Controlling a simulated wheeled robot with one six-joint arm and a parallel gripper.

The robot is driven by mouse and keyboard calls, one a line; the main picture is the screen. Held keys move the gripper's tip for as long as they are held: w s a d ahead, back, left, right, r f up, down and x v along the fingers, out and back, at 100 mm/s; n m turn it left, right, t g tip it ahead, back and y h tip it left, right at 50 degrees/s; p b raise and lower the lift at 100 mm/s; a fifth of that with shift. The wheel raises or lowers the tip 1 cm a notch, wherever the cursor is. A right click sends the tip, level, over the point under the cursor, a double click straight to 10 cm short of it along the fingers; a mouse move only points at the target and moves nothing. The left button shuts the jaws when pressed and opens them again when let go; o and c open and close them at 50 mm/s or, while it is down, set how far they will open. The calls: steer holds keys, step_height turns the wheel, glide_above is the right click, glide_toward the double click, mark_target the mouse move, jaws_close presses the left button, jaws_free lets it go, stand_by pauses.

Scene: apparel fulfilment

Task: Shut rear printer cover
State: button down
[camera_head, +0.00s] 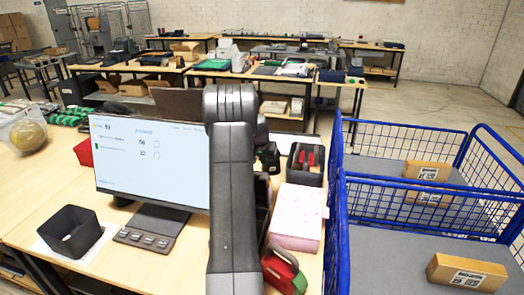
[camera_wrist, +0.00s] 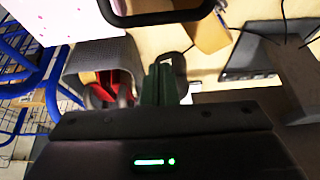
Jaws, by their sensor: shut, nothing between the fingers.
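My gripper (camera_wrist: 160,75) shows in the wrist view as two dark green fingers, closed together with nothing between them. In the head view my upright arm hides it. I cannot clearly make out a printer or its rear cover on the near table. A black rounded frame (camera_wrist: 158,17) crosses the top of the wrist view, beyond the fingertips; I cannot tell what it belongs to. A small dark device (camera_head: 268,158) shows partly beside my arm in the head view, its state unclear.
A monitor (camera_head: 150,165) stands left of my arm. A dark bin (camera_head: 305,165) with red-handled tools and a pink box (camera_head: 298,215) are to the right. A black tray (camera_head: 70,230) sits front left. Blue wire carts (camera_head: 345,235) border the table's right side.

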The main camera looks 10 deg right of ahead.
steer(key=shift+s+a+f+p, duration=0.2)
steer(key=shift+s+a+p, duration=0.15)
steer(key=shift+s, duration=0.55)
steer(key=shift+s+a+f+p, duration=0.2)
steer(key=shift+s+a, duration=0.25)
steer(key=shift+s, duration=0.4)
steer(key=shift+s+f+b, duration=0.1)
steer(key=shift+s+b, duration=0.1)
steer(key=shift+b, duration=0.7)
steer(key=shift+s+a+r+t, duration=0.15)
steer(key=shift+s+r+t, duration=0.05)
steer(key=shift+t, duration=0.1)
steer(key=shift+b, duration=0.4)
